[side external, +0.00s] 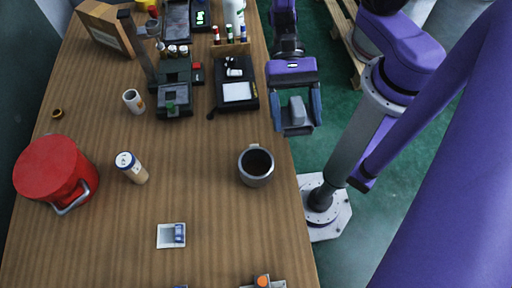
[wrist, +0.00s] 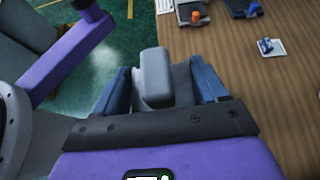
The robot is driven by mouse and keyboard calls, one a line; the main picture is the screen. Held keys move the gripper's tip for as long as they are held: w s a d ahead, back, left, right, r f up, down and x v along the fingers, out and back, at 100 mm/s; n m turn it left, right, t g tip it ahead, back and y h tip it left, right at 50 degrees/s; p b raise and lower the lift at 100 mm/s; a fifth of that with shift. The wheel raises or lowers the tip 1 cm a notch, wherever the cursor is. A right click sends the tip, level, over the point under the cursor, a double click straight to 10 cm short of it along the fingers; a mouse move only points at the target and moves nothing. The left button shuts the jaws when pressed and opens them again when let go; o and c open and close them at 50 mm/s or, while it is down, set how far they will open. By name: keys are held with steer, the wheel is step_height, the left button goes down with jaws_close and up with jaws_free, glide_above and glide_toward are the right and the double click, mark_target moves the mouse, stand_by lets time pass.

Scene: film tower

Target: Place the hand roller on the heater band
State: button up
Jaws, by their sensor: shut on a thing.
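My gripper (side external: 298,126) is at the right edge of the table, apparently over the floor beside it. Its blue fingers are on either side of a smooth grey block (side external: 297,109), which also shows between the fingers in the wrist view (wrist: 155,78). The block may be the hand roller, but its shape does not make this certain. No heater band can be clearly told. A metal cup-like ring with a dark inside (side external: 256,166) stands near the table's right edge, and a small brown ring (side external: 57,113) lies at the far left.
A red drum with a metal handle (side external: 50,166) stands at the left of the table (side external: 205,200). A pale cylinder (side external: 132,168), a white square tray with a blue item (side external: 171,235) and a black device with a white panel (side external: 236,92) are also there. The centre is mostly clear.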

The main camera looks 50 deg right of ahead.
steer(key=shift+w+a+f, duration=0.75)
steer(key=shift+a+f, duration=0.35)
steer(key=shift+f, duration=0.1)
steer(key=shift+w+a+f, duration=0.75)
steer(key=shift+a+f, duration=0.4)
steer(key=shift+f, duration=0.05)
steer(key=shift+w+a+f, duration=0.75)
steer(key=shift+a+f, duration=0.35)
steer(key=shift+f, duration=0.1)
steer(key=shift+a+f, duration=0.1)
steer(key=shift+f, duration=1.55)
steer(key=shift+f, duration=0.1)
steer(key=o, duration=1.1)
